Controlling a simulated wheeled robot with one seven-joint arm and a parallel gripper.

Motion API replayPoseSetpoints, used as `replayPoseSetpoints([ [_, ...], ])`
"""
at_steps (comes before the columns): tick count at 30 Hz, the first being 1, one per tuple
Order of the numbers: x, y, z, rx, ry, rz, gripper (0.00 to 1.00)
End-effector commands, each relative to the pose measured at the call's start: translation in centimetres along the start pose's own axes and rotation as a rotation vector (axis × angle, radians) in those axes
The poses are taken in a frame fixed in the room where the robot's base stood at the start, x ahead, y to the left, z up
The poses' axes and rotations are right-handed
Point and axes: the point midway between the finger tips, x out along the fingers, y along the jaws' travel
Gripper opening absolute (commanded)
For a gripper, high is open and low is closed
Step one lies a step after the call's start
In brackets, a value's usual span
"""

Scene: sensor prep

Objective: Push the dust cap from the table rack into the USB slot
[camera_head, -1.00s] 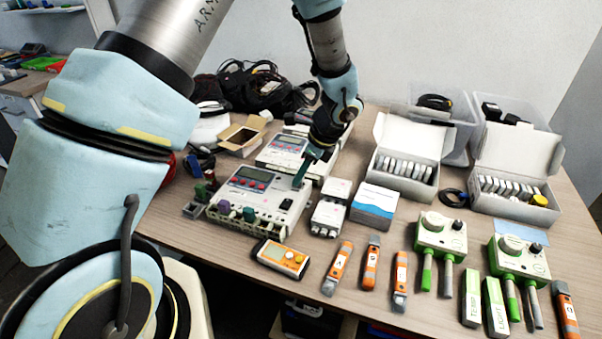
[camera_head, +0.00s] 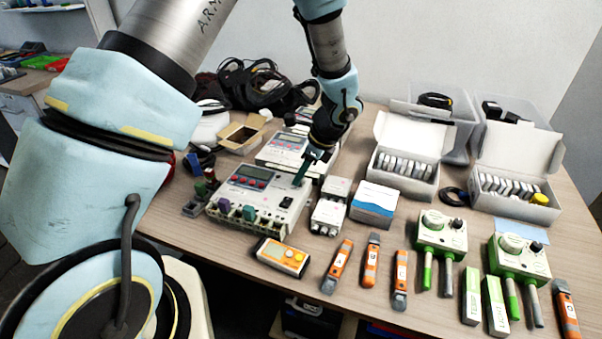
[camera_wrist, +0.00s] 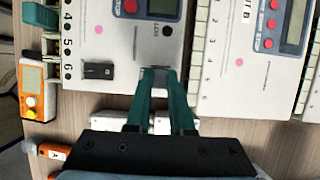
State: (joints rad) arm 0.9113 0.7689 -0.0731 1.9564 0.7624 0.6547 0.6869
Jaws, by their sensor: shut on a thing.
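My gripper (camera_head: 298,183) points down with its teal fingers at the right part of the front white-grey device (camera_head: 262,207). The USB slot is not clearly visible; the fingertips cover that spot. I cannot tell whether the cap touches the slot or is inside it.
A second similar device (camera_head: 283,150) stands behind the front one. Small white boxes (camera_head: 328,216) and a blue-white box (camera_head: 373,205) stand to the right. An orange meter (camera_head: 282,257) lies in front. Open cartons (camera_head: 405,160) stand farther right.

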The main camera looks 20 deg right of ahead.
Motion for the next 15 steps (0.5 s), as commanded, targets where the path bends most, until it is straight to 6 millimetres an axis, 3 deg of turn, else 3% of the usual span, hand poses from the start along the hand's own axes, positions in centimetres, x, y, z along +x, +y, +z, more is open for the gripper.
replayPoseSetpoints([
  [4, 0.03, 0.03, 0.00, 0.000, 0.000, 0.001, 0.00],
  [5, 0.03, 0.03, 0.00, 0.000, 0.000, 0.001, 0.24],
  [13, 0.01, 0.02, 0.00, 0.000, 0.000, 0.001, 0.54],
  [15, 0.01, 0.02, 0.01, 0.000, 0.000, 0.001, 0.56],
])
